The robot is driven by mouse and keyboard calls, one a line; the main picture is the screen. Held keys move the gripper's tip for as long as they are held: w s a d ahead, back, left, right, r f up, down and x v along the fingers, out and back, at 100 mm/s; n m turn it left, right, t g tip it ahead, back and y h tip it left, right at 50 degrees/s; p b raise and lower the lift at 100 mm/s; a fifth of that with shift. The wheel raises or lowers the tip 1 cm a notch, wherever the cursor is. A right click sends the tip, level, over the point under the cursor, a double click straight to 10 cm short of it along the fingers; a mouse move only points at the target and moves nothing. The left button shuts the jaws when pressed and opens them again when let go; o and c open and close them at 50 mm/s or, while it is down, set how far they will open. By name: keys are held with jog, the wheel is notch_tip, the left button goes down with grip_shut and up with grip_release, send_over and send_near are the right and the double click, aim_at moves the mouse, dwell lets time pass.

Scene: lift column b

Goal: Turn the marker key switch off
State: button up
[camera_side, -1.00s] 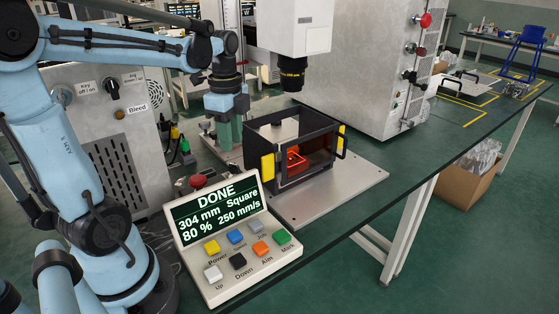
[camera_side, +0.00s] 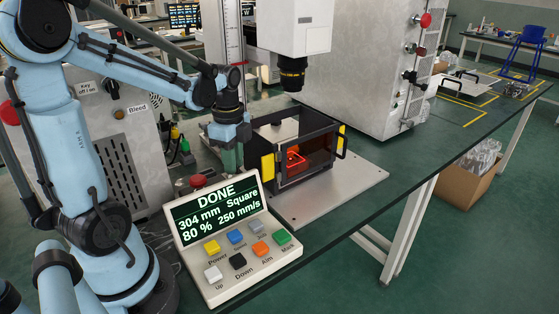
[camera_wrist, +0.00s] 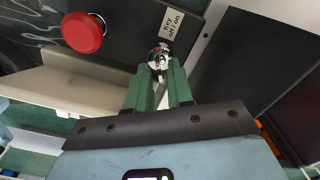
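The marker key switch (camera_wrist: 157,56) shows in the wrist view as a small round silver part below a "Key off / on" label (camera_wrist: 172,24). In the side view I cannot make it out. My gripper (camera_wrist: 159,72) has two green fingers with a narrow gap between them. Their tips are at the silver switch, one on each side in the picture; I cannot tell whether they touch it. In the side view my gripper (camera_side: 229,165) points down behind the display panel, right of a red button (camera_side: 198,181).
A control panel (camera_side: 220,213) reading "DONE" with several coloured buttons stands in front of my gripper. The red button (camera_wrist: 84,33) lies left of the switch. A dark enclosure with an orange window (camera_side: 318,155) is close on the right. A cabinet (camera_side: 132,160) with another key label stands behind.

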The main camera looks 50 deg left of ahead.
grip_shut()
jog(key=shift+n, duration=0.4)
jog(key=n, duration=0.5)
jog(key=shift+n, duration=0.4)
jog(key=n, duration=0.5)
jog(key=shift+n, duration=0.3)
jog(key=shift+o, duration=1.3)
grip_release()
jog(key=shift+r, duration=0.15)
